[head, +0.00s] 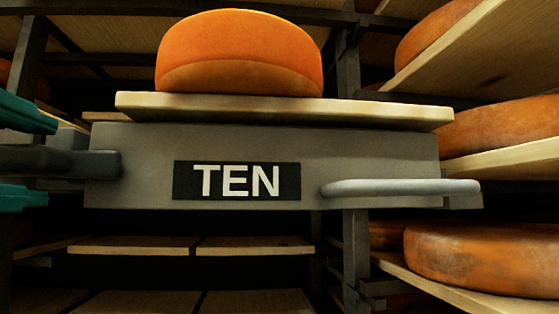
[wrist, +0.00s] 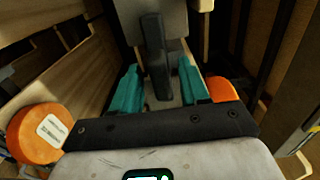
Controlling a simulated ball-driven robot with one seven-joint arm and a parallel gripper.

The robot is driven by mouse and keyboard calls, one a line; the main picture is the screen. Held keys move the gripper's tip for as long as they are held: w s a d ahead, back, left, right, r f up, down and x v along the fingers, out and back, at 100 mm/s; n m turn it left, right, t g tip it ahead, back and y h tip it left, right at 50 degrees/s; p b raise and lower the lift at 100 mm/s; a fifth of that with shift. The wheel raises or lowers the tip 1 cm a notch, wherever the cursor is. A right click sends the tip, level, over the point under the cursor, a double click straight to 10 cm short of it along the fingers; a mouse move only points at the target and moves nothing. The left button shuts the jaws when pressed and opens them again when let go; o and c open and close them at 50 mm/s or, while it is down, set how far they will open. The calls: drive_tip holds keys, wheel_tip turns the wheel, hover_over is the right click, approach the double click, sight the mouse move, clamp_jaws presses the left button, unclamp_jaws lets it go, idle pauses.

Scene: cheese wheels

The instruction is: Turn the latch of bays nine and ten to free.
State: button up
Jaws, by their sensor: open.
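The bay ten panel (head: 370,155) is a grey plate with a black TEN label (head: 237,180). A dark latch (head: 95,163) sits at its left end, its bar pointing left past the panel edge. My gripper (head: 24,155) enters from the left, one teal finger above the latch bar and one below. In the wrist view my gripper (wrist: 160,88) is open, with the dark latch (wrist: 153,45) between its fingers and gaps visible on both sides. No label for bay nine shows in either view.
A light grey handle bar (head: 400,187) sticks out at the panel's right. An orange cheese wheel (head: 240,55) rests on a board (head: 285,108) above the panel. More shelves with cheese wheels (head: 485,258) stand at the right. Empty boards (head: 255,246) lie below.

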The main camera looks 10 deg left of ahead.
clamp_jaws()
idle(0.3)
drive_tip(key=shift+n, duration=0.5)
drive_tip(key=n, duration=0.3)
drive_tip(key=shift+n, duration=0.4)
drive_tip(key=n, duration=0.4)
drive_tip(key=shift+n+p, duration=0.3)
drive_tip(key=shift+p, duration=0.05)
drive_tip(key=n+p, duration=0.1)
drive_tip(key=n, duration=0.3)
drive_tip(key=shift+f+n+p, duration=0.1)
drive_tip(key=shift+n+p, duration=0.35)
drive_tip(key=shift+n, duration=2.05)
